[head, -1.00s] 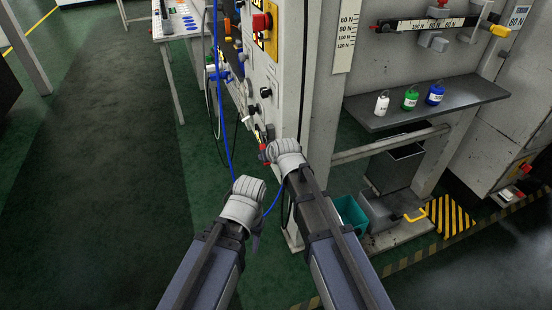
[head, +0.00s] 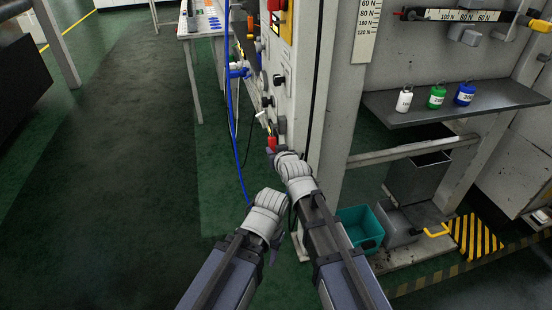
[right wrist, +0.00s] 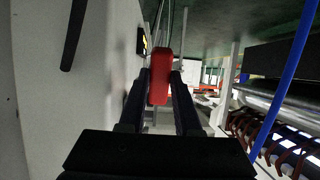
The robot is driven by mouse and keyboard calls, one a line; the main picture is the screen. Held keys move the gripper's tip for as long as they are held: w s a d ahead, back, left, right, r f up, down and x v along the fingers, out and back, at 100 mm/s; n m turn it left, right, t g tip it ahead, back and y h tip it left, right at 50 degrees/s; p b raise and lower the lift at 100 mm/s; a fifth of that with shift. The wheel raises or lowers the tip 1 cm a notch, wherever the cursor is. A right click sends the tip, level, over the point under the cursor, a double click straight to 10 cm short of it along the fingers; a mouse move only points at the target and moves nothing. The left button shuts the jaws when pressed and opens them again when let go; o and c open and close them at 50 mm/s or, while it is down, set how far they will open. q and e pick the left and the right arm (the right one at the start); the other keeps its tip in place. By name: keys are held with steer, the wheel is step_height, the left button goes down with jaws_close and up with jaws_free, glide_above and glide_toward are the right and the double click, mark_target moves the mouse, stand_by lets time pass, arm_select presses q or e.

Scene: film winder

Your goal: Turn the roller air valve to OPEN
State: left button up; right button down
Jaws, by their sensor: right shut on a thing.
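The red handle (head: 272,143), which I take to be the roller air valve's, is low on the side of the grey machine cabinet. My right gripper (head: 271,152) is at it, and its fingers are partly hidden by my wrist. In the right wrist view the red handle (right wrist: 160,76) stands between the two dark fingers of my right gripper (right wrist: 160,92), which are shut on it. I cannot read any OPEN mark. My left gripper (head: 273,254) hangs lower, away from the valve. Its fingers are mostly hidden, so its opening does not show.
A blue hose (head: 237,150) hangs left of the cabinet panel. Black knobs (head: 279,80) sit above the valve. A teal bin (head: 360,226) stands on the floor to the right. A shelf (head: 455,99) carries white, green and blue weights. The green floor on the left is clear.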

mark_target(273, 150)
steer(key=t+b, duration=0.1)
steer(key=b, duration=0.1)
steer(key=w+f+t+b, duration=0.1)
steer(key=b, duration=0.2)
steer(key=w+f+t+b, duration=0.1)
steer(key=b, duration=0.2)
steer(key=shift+w+a+t+y, duration=0.2)
steer(key=shift+a+t+y, duration=0.1)
steer(key=shift+y, duration=0.1)
steer(key=shift+w+a+r+t+y+b, duration=0.1)
steer(key=shift+w+r+t+y+b, duration=0.15)
steer(key=shift+t+b, duration=0.35)
steer(key=c, duration=0.6)
jaws_free()
steer(key=shift+s, duration=0.1)
steer(key=shift+f, duration=0.1)
steer(key=v, duration=0.7)
steer(key=shift+s, duration=0.35)
